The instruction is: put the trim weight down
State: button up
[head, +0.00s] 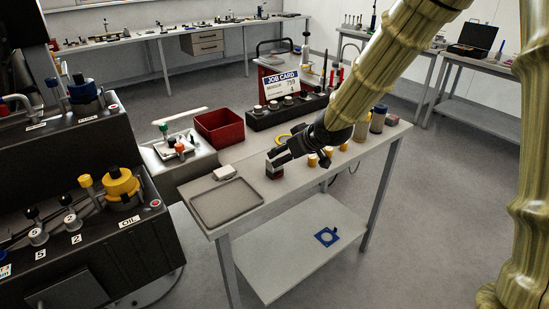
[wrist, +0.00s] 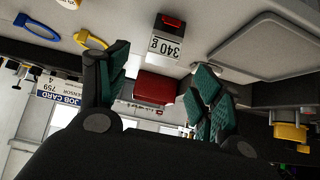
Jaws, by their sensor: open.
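The trim weight is a small block marked "340 g" (wrist: 164,46), with a dark and red part on it. It rests on the grey bench top in the wrist view. In the head view a small dark red block (head: 274,173) sits on the bench directly below my gripper (head: 272,160). In the wrist view my gripper (wrist: 163,68) is open, its green-padded fingers apart on either side of the weight's line. The weight lies just beyond the fingertips, and nothing is held. Whether a finger touches it I cannot tell.
A shallow grey tray (head: 226,203) lies at the bench's left end, with a white block (head: 224,172) behind it. A red bin (head: 219,127), a job card (head: 281,82) and a black rack (head: 287,112) stand behind. Yellow-topped items and jars (head: 377,119) stand to the right.

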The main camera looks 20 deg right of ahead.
aim_at(279, 156)
jog(key=shift+w+r+p+x, duration=0.1)
jog(key=shift+w+p+x, duration=0.05)
jog(key=shift+x, duration=1.25)
jog(key=shift+w+r+p+x, duration=0.15)
jog(key=shift+x, duration=1.25)
jog(key=shift+p+x, duration=0.65)
jog(key=shift+x, duration=2.15)
jog(key=shift+s+a+f, duration=0.15)
jog(key=shift+s, duration=0.1)
grip_shut()
